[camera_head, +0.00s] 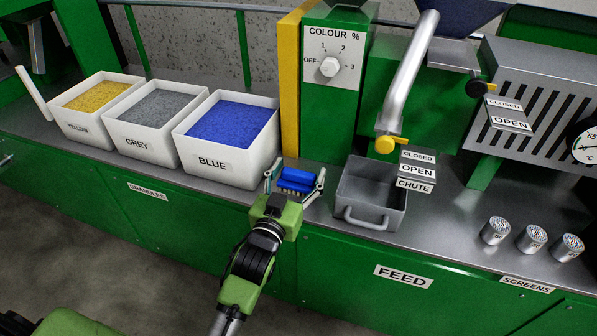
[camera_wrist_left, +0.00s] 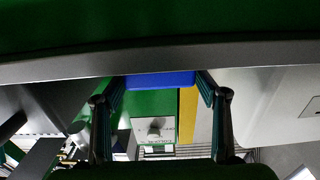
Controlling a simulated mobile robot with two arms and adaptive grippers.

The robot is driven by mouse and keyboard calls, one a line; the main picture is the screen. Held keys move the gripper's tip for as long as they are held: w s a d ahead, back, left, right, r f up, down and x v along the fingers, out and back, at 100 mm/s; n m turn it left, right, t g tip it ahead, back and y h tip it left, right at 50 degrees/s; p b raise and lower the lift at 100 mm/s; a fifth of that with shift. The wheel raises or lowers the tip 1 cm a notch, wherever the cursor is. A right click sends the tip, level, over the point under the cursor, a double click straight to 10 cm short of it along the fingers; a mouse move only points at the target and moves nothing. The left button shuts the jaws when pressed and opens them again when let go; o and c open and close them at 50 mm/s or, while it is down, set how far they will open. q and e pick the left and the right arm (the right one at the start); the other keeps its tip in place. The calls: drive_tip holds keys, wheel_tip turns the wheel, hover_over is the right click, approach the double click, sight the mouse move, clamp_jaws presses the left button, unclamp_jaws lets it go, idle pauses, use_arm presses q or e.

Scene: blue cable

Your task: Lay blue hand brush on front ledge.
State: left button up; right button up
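The blue hand brush (camera_head: 297,180) is on or just above the grey front ledge (camera_head: 335,228), right of the blue granule bin. My left gripper (camera_head: 296,183) reaches over the ledge edge, one finger at each end of the brush. The fingers look spread wide, with little or no gap to the brush. In the left wrist view the brush (camera_wrist_left: 161,80) shows as a blue block between the two fingertips (camera_wrist_left: 160,83). Whether the fingers touch it is hard to see. My right gripper is not in view.
White bins of yellow (camera_head: 76,128), grey (camera_head: 142,150) and blue (camera_head: 215,165) granules stand to the left. A grey metal tray (camera_head: 361,215) sits close on the right under the chute pipe (camera_head: 409,75). Several metal screens (camera_head: 532,239) stand farther right.

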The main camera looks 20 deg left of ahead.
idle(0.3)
use_arm(q)
drive_tip(key=shift+r, duration=0.25)
drive_tip(key=s+p, duration=0.1)
drive_tip(key=s, duration=1.1)
drive_tip(key=s+a+f+g, duration=0.1)
drive_tip(key=s+f+g, duration=0.25)
drive_tip(key=f, duration=0.65)
drive_tip(key=s+a+f+g, duration=0.1)
drive_tip(key=s+f+g, duration=0.3)
drive_tip(key=f, duration=0.5)
drive_tip(key=s+a+f+m+g, duration=0.1)
drive_tip(key=s+f+g, duration=0.6)
drive_tip(key=s, duration=0.4)
drive_tip(key=shift+s+f+m, duration=0.25)
drive_tip(key=shift+f+m, duration=0.05)
drive_tip(key=shift+f, duration=0.55)
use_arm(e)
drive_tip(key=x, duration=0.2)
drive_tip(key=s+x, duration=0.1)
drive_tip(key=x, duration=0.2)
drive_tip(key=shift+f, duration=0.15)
use_arm(q)
drive_tip(key=shift+g+p, duration=0.25)
drive_tip(key=shift+p, duration=0.15)
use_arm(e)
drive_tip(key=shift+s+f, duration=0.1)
